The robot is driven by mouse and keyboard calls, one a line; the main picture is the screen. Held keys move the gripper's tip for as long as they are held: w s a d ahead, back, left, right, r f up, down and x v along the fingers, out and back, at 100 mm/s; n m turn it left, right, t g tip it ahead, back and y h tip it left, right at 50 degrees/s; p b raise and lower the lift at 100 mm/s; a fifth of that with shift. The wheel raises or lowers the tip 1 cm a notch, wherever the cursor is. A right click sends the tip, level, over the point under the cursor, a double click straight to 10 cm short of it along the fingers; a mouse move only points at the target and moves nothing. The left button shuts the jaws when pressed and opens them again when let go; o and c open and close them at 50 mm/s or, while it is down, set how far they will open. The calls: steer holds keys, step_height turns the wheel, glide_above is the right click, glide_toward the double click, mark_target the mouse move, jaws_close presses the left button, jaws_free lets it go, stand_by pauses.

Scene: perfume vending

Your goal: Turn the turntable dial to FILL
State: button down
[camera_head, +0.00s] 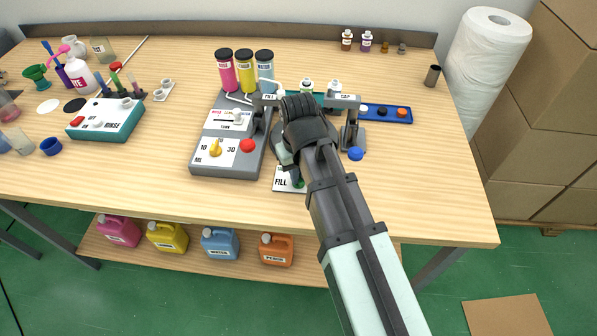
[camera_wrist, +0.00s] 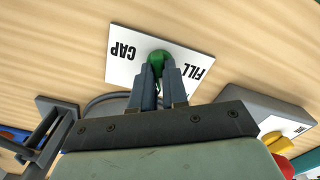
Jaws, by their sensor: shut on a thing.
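The green turntable dial (camera_wrist: 158,58) sits on a white plate (camera_wrist: 190,50) printed CAP and FILL. In the wrist view CAP is to the left of the dial and FILL to the right. My gripper (camera_wrist: 161,76) has its two dark fingers closed around the dial. The fingers hide part of it, so I cannot tell which label it points to. In the head view the plate (camera_head: 282,183) lies near the table's front, with the dial (camera_head: 299,183) partly showing beside my arm. My arm covers the plate's right side and most of the turntable.
The grey dispenser with a yellow knob (camera_head: 215,147) and a red button (camera_head: 247,145) stands just left. A capping stand (camera_head: 351,130) with a blue knob (camera_head: 356,154) is close on the right. The table's front right is clear.

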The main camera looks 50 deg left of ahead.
steer(key=n, duration=0.6)
steer(key=shift+n, duration=0.3)
steer(key=n, duration=0.5)
steer(key=shift+n, duration=0.4)
steer(key=c, duration=1.1)
jaws_free()
steer(key=shift+c, duration=0.2)
steer(key=shift+r, duration=0.1)
step_height(320, 180, up, 14)
steer(key=shift+f, duration=0.2)
